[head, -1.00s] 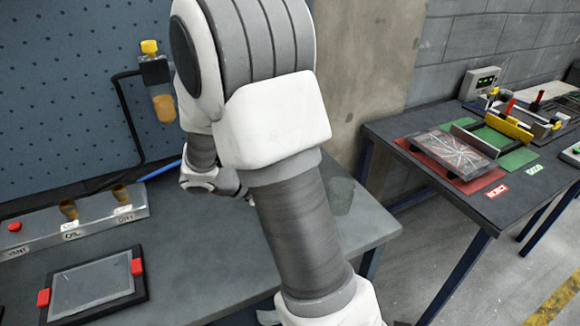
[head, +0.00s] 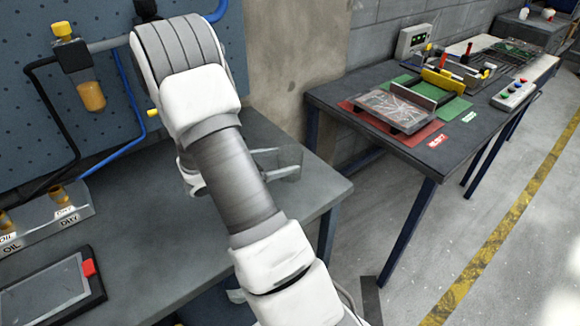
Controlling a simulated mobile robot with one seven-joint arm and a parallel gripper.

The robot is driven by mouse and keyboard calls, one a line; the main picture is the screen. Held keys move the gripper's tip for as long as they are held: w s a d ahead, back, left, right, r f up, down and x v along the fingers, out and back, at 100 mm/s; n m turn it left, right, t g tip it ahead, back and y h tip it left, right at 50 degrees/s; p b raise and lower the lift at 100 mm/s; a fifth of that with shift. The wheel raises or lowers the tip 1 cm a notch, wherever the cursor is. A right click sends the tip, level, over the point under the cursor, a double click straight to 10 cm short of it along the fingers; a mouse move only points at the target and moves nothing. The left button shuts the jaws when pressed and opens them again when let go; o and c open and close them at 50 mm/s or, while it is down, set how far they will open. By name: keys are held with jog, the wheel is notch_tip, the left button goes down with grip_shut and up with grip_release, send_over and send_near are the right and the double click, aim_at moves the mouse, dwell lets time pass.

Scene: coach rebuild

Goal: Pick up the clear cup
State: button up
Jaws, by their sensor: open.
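The clear cup (head: 290,161) stands near the right end of the dark grey bench. It is see-through and faint, so its outline is hard to make out. My gripper (head: 278,164) shows to the right of my forearm, at the cup, with its fingers spread. One finger appears on the far side of the cup and one on the near side. I cannot tell whether either finger touches it. My arm hides the gripper's base.
The grey bench (head: 150,235) carries a labelled metal block (head: 45,228) and a dark framed panel with a red clip (head: 88,268) at left. A second table (head: 345,95) with a cracked panel on a red mat stands to the right. Open floor lies between.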

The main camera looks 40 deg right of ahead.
aim_at(299, 157)
jog(key=shift+x, duration=3.45)
jog(key=shift+s, duration=0.15)
jog(key=c, duration=1.1)
jog(key=shift+a, duration=0.1)
